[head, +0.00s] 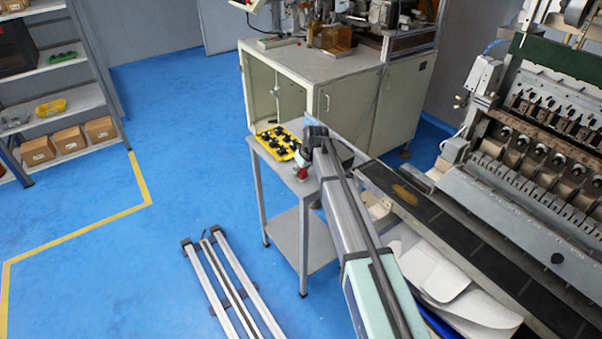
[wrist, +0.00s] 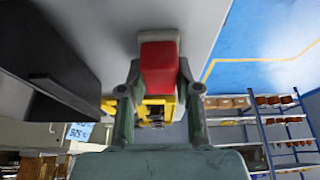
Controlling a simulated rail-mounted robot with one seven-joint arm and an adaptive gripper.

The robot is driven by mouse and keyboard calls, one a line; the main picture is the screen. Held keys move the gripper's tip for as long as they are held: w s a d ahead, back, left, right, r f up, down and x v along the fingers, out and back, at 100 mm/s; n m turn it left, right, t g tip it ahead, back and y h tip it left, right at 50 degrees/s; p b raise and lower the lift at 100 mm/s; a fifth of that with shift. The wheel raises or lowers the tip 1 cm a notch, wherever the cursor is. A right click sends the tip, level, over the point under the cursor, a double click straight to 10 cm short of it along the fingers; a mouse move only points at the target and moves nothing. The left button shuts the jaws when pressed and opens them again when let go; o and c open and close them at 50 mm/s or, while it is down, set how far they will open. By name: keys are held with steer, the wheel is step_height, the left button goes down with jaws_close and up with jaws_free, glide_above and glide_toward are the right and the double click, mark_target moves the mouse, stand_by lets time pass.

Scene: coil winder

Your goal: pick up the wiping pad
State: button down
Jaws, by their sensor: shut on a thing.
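The wiping pad (wrist: 158,68) is a red block with a grey layer at its far end, seen in the wrist view between my fingers. My gripper (wrist: 158,88) is shut on it, one finger on each side. In the head view a small red part of the pad (head: 302,173) shows at the end of my arm, over the small grey table (head: 318,158). My arm hides much of the gripper there. I cannot tell whether the pad touches the tabletop.
A yellow tray (head: 265,135) with several black parts sits on the table, left of my gripper. A cabinet (head: 345,105) with a machine on top stands behind. The winding machine (head: 540,150) is at right. Blue floor (head: 150,260) is free at left.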

steer(key=shift+r, duration=0.1)
step_height(320, 180, up, 20)
steer(key=b, duration=0.5)
steer(key=c, duration=1.8)
jaws_free()
